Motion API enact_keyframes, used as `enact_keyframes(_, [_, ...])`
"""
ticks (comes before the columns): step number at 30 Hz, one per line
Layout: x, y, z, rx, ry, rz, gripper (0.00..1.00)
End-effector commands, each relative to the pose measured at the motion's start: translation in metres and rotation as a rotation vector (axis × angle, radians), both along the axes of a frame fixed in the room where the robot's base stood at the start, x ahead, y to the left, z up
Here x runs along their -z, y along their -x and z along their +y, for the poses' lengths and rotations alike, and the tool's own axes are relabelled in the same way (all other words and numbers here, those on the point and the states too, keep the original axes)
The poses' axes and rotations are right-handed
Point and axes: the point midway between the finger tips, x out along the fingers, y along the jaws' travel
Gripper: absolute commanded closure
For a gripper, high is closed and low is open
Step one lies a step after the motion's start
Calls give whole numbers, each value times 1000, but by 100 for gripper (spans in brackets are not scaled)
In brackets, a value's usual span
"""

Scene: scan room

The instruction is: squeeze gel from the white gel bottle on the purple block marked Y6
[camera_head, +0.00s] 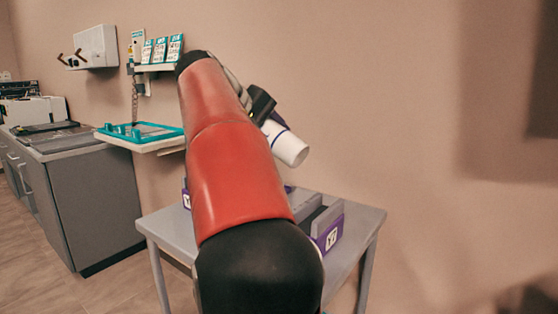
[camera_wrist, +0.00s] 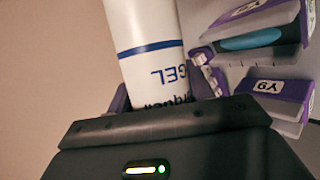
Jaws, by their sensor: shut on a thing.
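The white gel bottle (camera_wrist: 145,30) has a blue stripe and the upside-down word GEL in the wrist view. My gripper (camera_wrist: 163,92) is shut around it, one purple-edged finger on each side. In the head view the bottle (camera_head: 288,149) is held tilted above the small grey table, its white end pointing down to the right. Two purple blocks with white labels lie at the right of the wrist view, the upper block (camera_wrist: 290,42) and the lower block (camera_wrist: 286,107).
The grey table (camera_head: 365,222) bears a purple block with grey uprights (camera_head: 331,231) at its right; my arm hides much of the tabletop. A teal tray (camera_head: 150,131) sits on a wall shelf at the left, beside a grey cabinet (camera_head: 85,200). The wall is close behind the table.

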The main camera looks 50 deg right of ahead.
Motion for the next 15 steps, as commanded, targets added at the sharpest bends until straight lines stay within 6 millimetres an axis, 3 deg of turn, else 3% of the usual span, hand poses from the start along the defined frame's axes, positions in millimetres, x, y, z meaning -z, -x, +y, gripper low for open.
enact_keyframes(4, [-6,-16,0,3,-18,-244,57])
enact_keyframes(6, [-32,-19,2,1,-25,-339,57])
enact_keyframes(15, [-93,-34,3,0,-64,-792,57])
